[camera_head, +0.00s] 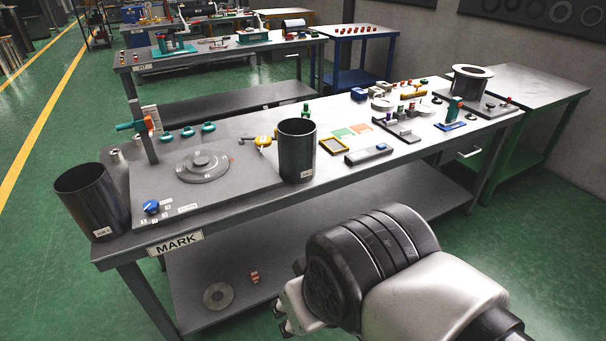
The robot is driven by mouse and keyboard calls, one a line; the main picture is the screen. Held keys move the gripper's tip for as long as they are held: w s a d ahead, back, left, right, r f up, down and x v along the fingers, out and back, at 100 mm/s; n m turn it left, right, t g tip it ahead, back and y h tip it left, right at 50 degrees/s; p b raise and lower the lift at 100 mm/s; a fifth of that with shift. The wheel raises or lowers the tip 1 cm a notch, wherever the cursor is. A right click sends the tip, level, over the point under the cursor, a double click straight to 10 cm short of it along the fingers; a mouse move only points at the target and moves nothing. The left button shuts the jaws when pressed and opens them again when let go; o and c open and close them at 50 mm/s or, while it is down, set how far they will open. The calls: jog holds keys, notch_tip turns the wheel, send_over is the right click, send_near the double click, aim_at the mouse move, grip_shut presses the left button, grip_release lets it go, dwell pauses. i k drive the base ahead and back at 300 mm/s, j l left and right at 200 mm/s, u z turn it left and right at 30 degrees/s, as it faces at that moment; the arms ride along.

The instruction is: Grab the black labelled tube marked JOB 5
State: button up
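Two black open-topped tubes with small white labels stand on the grey workbench (225,208). One tube (88,198) is at the bench's left end and looks slightly tilted in the picture; its label is low on its front. The other tube (297,150) stands upright near the middle of the bench, with its label low on its right side. The label print is too small to read, so I cannot tell which is JOB 5. My gripper (281,318) is mostly hidden behind my wrist, in front of the bench and apart from both tubes. Its opening cannot be made out.
A plate with a round grey fixture (203,165) lies between the tubes. A flanged cylinder (468,84) stands at the bench's far right. A blue-grey device (369,154), a yellow-framed tray (333,145) and small tools crowd the right half. A lower shelf holds a ring (218,296).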

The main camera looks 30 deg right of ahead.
aim_at(88, 191)
jog(key=i+j+u, duration=0.2)
jog(key=i+j, duration=0.3)
jog(key=i+j+u, duration=0.15)
jog(key=i+j, duration=0.25)
jog(key=i, duration=0.15)
jog(key=i+j+u, duration=0.2)
jog(key=i+j, duration=0.15)
jog(key=i, duration=0.2)
